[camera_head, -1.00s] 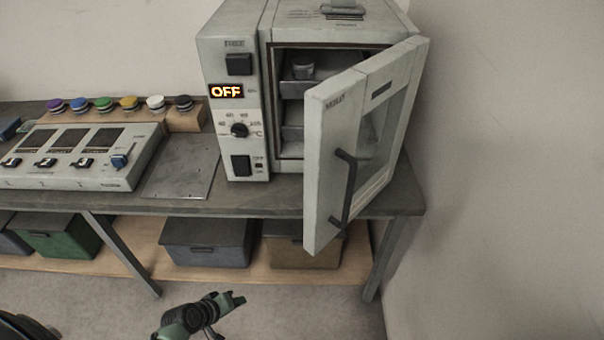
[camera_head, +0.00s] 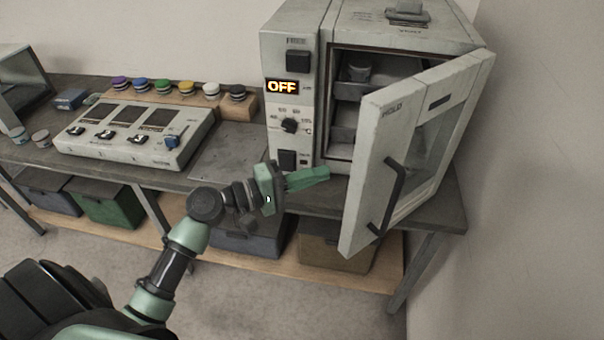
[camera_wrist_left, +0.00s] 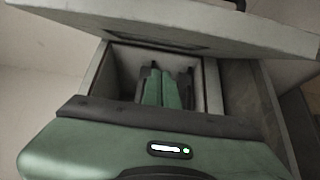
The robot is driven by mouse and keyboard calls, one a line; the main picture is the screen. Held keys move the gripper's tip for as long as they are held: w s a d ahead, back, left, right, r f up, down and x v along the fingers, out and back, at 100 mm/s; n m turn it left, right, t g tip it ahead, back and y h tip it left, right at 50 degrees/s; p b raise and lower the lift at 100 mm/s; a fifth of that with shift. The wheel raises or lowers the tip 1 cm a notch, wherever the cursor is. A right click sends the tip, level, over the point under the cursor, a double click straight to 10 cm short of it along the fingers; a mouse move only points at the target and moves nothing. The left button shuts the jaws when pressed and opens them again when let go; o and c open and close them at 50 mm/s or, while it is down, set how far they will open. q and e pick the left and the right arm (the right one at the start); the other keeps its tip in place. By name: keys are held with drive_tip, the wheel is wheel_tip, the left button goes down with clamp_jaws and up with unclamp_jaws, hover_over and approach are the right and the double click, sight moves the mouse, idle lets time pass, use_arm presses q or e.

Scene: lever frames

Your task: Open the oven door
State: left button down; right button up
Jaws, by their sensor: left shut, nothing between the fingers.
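The oven (camera_head: 293,60) stands on the bench with its display reading OFF. Its door (camera_head: 375,150) is partly open, swung out toward the right, and a gap shows the interior with a small round item (camera_head: 360,68) on a shelf. The dark bar handle (camera_head: 389,195) is on the door's outer face. My left gripper (camera_head: 326,172) is shut and empty, in front of the oven's lower front, left of the door's free edge. In the left wrist view its green fingers (camera_wrist_left: 165,88) are together, pointing at the oven opening, with the door (camera_wrist_left: 200,25) across the top. My right gripper is not in view.
A grey control panel (camera_head: 130,138) and a row of coloured knobs (camera_head: 186,90) stand left on the bench. A flat metal plate (camera_head: 235,150) lies beside the oven. Bins, including a green one (camera_head: 108,205), sit on the lower shelf. A wall (camera_head: 535,150) is close on the right.

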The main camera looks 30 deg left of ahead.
use_arm(q)
drive_tip(key=w+d+p, duration=0.1)
drive_tip(key=d+p, duration=0.2)
drive_tip(key=d, duration=0.3)
drive_tip(key=shift+w+d, duration=0.1)
drive_tip(key=shift+w, duration=0.05)
